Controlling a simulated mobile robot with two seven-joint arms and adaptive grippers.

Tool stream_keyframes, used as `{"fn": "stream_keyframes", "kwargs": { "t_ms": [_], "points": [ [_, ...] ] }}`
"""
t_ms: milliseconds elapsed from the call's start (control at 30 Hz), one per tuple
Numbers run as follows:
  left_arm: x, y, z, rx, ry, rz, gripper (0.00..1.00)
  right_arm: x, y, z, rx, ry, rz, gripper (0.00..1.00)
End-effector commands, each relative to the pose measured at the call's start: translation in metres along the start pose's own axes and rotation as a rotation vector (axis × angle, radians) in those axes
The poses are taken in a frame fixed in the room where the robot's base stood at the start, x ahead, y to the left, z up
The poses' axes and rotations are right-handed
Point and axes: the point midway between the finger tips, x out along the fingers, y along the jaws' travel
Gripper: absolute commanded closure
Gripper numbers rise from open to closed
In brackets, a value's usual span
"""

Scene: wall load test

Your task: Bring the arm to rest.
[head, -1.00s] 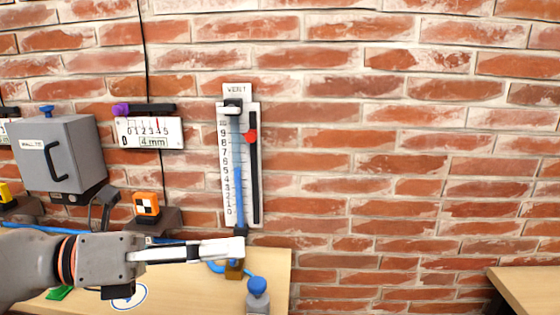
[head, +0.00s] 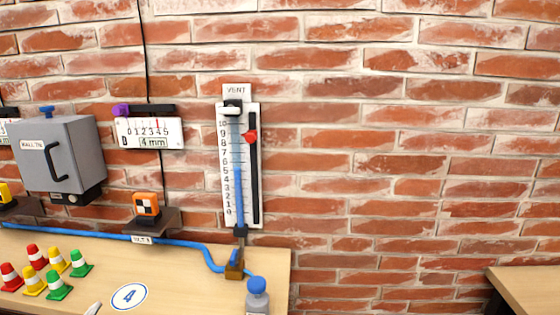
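Only a small pale tip, which looks like the end of my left gripper (head: 93,309), shows at the bottom edge of the head view, over the table. It lies between the cones and the round "4" mark, and whether its fingers are open or shut is hidden. It is apart from the VENT gauge (head: 240,165) on the wall, which has a blue column and a red marker near 8 to 9. My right gripper is not in view.
The wooden table (head: 185,265) holds several coloured cones (head: 55,285), a "4" mark (head: 129,297), a brass fitting (head: 234,270) on a blue hose and a grey bottle (head: 257,295). A grey wall box (head: 85,155) hangs left. Another table (head: 530,290) stands right.

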Motion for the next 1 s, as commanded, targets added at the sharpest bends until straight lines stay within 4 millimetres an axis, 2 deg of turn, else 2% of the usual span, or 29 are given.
{"fn": "stream_keyframes", "kwargs": {
  "t_ms": [33,100,200,400,633,1000],
  "points": [
    [-0.008,0.02,0.023,-0.004,-0.074,0.057,0.42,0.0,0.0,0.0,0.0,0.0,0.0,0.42],
    [-0.018,0.041,0.049,-0.003,-0.156,0.123,0.42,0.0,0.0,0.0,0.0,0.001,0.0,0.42],
    [-0.033,0.064,0.076,0.002,-0.246,0.198,0.42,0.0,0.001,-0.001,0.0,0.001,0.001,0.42],
    [-0.064,0.1,0.117,0.017,-0.382,0.322,0.42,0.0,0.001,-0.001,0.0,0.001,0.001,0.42],
    [-0.101,0.131,0.153,0.038,-0.506,0.448,0.42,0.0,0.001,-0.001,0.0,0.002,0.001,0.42],
    [-0.087,0.192,0.129,-0.106,-0.367,0.514,0.42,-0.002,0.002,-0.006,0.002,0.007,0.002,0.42]
  ]
}}
